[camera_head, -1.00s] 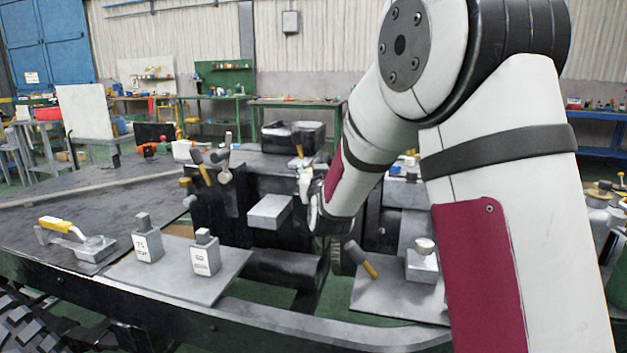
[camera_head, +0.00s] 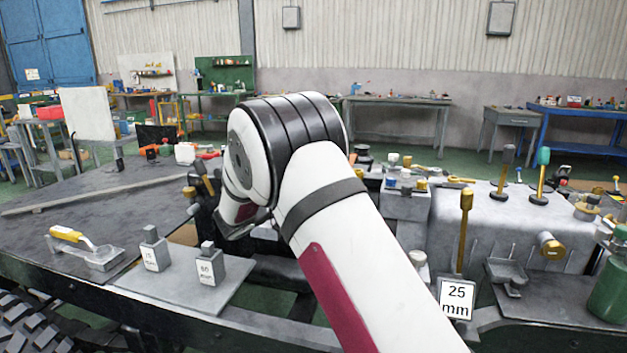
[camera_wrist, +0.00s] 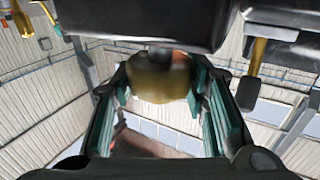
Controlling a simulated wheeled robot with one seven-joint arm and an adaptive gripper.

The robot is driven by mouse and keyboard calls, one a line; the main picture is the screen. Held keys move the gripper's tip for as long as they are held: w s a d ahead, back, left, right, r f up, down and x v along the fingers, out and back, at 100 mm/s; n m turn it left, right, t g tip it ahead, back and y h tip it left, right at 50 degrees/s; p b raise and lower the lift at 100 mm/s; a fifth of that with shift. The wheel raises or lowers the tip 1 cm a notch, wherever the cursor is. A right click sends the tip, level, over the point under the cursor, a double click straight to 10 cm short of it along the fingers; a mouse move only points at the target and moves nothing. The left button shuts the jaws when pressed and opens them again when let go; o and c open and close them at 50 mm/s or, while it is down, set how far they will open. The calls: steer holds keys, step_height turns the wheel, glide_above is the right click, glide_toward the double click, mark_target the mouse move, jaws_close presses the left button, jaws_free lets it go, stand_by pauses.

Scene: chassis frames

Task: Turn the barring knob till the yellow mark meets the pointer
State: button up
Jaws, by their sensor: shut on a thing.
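In the wrist view a brass-coloured round knob (camera_wrist: 160,82) sits between the teal pads of my gripper (camera_wrist: 160,90). My gripper is shut on it. A small blurred orange-red patch shows at the knob's upper edge; I cannot tell whether it is a mark. I cannot make out a yellow mark or a pointer. In the head view my arm hides my gripper and the gripped knob.
A dark block (camera_wrist: 140,20) fills the top of the wrist view, close to the knob. In the head view two weight-like blocks (camera_head: 154,254) (camera_head: 210,268) stand on a plate at left.

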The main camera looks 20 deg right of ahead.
steer(key=shift+m+g+h, duration=0.8)
steer(key=shift+m+g, duration=0.7)
steer(key=shift+g, duration=0.7)
steer(key=shift+d+r+g, duration=0.1)
steer(key=shift+g, duration=0.2)
steer(key=o, duration=1.2)
steer(key=shift+c, duration=0.2)
steer(key=s+a, duration=0.2)
steer(key=a, duration=1)
